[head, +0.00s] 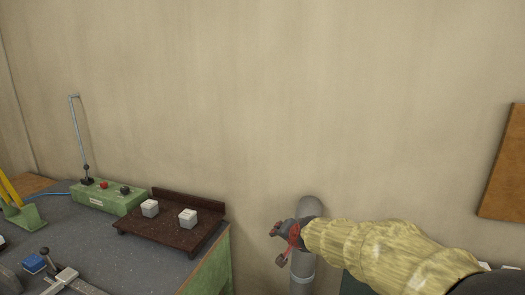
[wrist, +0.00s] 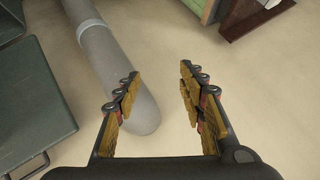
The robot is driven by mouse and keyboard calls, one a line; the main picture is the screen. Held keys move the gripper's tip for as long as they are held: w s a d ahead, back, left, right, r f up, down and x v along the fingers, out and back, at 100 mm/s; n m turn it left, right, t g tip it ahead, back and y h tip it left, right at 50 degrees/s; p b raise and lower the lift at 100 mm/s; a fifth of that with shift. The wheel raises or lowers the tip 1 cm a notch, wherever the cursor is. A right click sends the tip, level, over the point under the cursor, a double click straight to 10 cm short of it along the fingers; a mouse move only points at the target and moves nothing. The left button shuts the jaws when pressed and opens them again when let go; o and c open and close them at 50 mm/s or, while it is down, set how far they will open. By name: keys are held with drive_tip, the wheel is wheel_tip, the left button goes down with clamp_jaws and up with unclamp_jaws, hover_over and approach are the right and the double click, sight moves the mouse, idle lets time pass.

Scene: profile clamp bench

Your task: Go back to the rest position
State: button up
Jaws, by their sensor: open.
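My gripper (head: 286,241) is at the end of my arm in its yellow sleeve, to the right of the bench (head: 128,266) in the head view. In the wrist view my gripper (wrist: 157,92) has its two fingers apart with nothing between their tips. A grey pipe (head: 308,208) stands close behind the gripper in the head view. The same pipe (wrist: 103,60) runs down beside the left finger in the wrist view. I cannot tell whether they touch.
On the bench are a brown tray (head: 176,231) with two white blocks, a green control box (head: 108,197) with a thin upright rod, and a clamp (head: 62,279) at the front. A brown board (head: 507,165) is on the wall at right. A dark green container (wrist: 35,110) is left of the pipe.

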drive_tip(key=s+d+r+n+g, duration=0.1)
drive_tip(key=s+d+r, duration=0.1)
drive_tip(key=s, duration=0.5)
drive_tip(key=s+d+r+n+p, duration=0.1)
drive_tip(key=s+d+r, duration=0.1)
drive_tip(key=s, duration=0.5)
drive_tip(key=s+d+r+n+g, duration=0.1)
drive_tip(key=s+d+r, duration=0.2)
drive_tip(key=s, duration=0.4)
drive_tip(key=s+d+f+n+g+h, duration=0.1)
drive_tip(key=s+d, duration=0.1)
drive_tip(key=s, duration=0.8)
drive_tip(key=s+d+f+n+g+h, duration=0.1)
drive_tip(key=s+d+n, duration=0.1)
drive_tip(key=s, duration=0.8)
drive_tip(key=shift+d+f+p, duration=0.4)
drive_tip(key=shift+d+p, duration=0.05)
drive_tip(key=shift+c, duration=1.2)
